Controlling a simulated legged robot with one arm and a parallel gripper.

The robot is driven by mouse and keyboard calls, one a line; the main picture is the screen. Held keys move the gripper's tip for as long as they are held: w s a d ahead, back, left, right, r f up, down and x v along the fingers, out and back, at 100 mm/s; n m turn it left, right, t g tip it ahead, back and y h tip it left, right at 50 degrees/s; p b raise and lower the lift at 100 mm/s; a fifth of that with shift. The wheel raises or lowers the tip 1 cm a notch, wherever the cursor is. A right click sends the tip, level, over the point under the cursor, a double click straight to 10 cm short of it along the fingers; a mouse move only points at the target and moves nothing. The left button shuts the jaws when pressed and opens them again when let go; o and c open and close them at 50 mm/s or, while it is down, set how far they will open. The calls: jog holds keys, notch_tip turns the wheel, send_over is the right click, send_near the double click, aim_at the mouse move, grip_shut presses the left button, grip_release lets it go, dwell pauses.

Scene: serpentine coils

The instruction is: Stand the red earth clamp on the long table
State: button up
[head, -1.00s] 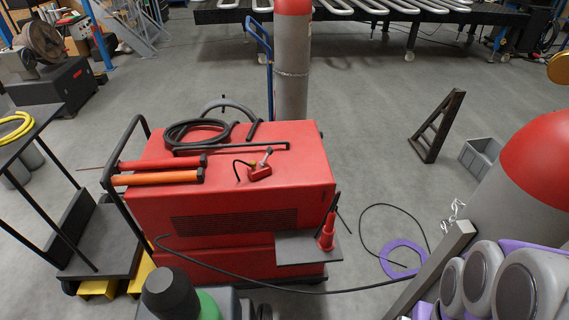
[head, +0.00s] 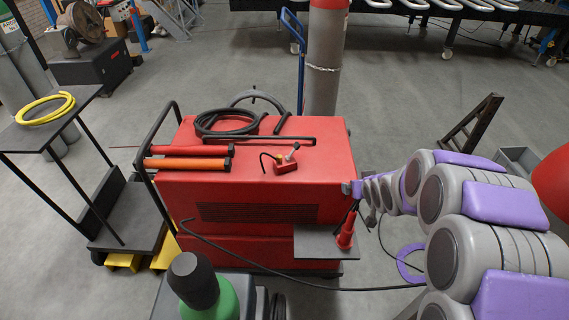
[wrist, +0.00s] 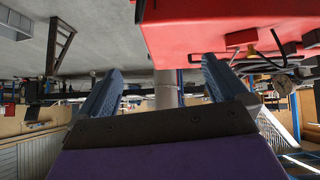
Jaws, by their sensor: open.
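The red earth clamp (head: 285,164) lies on the top of the red machine, towards its right side, with a short black lead and a small yellow part. It also shows in the wrist view (wrist: 241,38), upper right, on the red top. My gripper (head: 352,188) is beside the machine's right edge, apart from the clamp. In the wrist view my gripper (wrist: 163,78) has its two blue-grey fingers spread with nothing between them. A long dark table (head: 478,16) carrying pale serpentine coils stands at the back, partly cut off by the frame.
The red machine (head: 260,212) also bears orange-red rods (head: 188,157), a coiled black cable (head: 232,121) and a black bar. A grey cylinder (head: 322,75) stands behind it. Grey floor lies open before the table.

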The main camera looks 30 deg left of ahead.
jog(key=w+a+f+n+y, duration=0.2)
jog(key=a+f+y, duration=0.15)
jog(key=a, duration=0.75)
jog(key=n+y+p, duration=0.1)
jog(key=n+y, duration=0.1)
jog(key=y, duration=0.1)
send_near(288, 166)
jog(key=x, duration=0.6)
jog(key=shift+w+a+b, duration=0.1)
jog(key=shift+a+b, duration=0.25)
jog(key=shift+a, duration=0.2)
jog(key=shift+w+a, duration=0.25)
jog(key=shift+a, duration=0.1)
jog(key=shift+d+f+x, duration=0.1)
jog(key=shift+x, duration=0.7)
jog(key=shift+d+f+x, duration=0.1)
jog(key=shift+f+x, duration=0.05)
jog(key=shift+x, duration=0.6)
jog(key=shift+w+a+f+b, duration=0.3)
jog(key=shift+w+a, duration=0.1)
jog(key=shift+a, duration=0.15)
jog(key=shift+w+a, duration=0.3)
